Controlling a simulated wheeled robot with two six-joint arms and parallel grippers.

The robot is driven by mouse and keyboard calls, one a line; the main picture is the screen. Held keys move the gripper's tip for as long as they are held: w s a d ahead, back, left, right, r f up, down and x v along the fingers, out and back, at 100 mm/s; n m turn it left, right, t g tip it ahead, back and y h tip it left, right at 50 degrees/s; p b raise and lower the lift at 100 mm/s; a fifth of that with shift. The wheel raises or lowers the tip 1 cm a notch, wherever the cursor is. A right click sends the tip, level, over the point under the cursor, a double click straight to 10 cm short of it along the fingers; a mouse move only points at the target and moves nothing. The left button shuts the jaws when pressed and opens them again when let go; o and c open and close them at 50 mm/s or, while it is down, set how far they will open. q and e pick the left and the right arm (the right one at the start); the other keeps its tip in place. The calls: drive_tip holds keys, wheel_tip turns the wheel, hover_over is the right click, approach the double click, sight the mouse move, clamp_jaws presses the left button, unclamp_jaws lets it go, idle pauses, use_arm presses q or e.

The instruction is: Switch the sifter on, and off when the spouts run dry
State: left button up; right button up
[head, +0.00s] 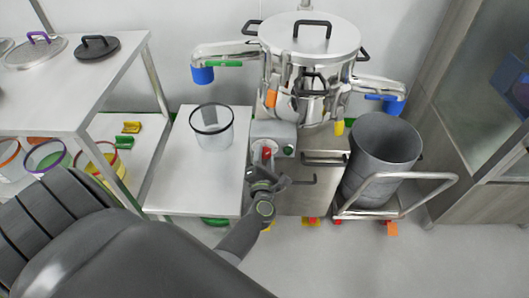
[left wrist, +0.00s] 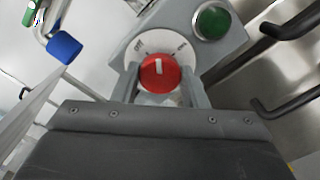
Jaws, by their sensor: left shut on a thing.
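The steel sifter (head: 312,38) stands at the back centre, its lid on. On its control box (head: 273,131) is a red rotary knob (head: 267,153) on a round white dial. In the left wrist view the red knob (left wrist: 158,72) has a white pointer standing about upright, between the off mark on the left and the mark on the right. My left gripper (head: 265,174) is shut on the knob, a finger on each side. The left spout (head: 225,49) and right spout (head: 375,84) have blue ends; I see no flow from either. My right gripper is not in view.
A green button (left wrist: 212,22) sits beside the dial. A clear tub (head: 212,130) stands on the low white table (head: 178,185), below the left spout. A grey drum (head: 384,150) stands on a trolley (head: 437,178) below the right spout. A shelf table (head: 110,75) is at left.

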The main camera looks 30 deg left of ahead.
use_arm(q)
drive_tip(key=m+p, duration=0.1)
drive_tip(key=m, duration=0.1)
drive_tip(key=m+p, duration=0.2)
drive_tip(key=shift+r+m, duration=0.2)
drive_tip(key=shift+m, duration=0.2)
drive_tip(key=m+p, duration=0.2)
drive_tip(key=m, duration=0.1)
drive_tip(key=shift+f, duration=0.1)
drive_tip(key=shift+f+m+p, duration=0.1)
drive_tip(key=shift+m+p, duration=0.35)
drive_tip(key=shift+m, duration=0.65)
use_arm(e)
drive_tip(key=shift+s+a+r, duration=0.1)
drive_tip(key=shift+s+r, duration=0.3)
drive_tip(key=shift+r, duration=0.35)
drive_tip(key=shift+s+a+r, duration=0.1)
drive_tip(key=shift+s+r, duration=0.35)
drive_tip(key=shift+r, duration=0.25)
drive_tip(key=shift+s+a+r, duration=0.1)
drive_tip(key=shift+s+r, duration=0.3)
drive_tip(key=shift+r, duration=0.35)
use_arm(q)
drive_tip(key=o, duration=1)
drive_tip(key=shift+c, duration=0.2)
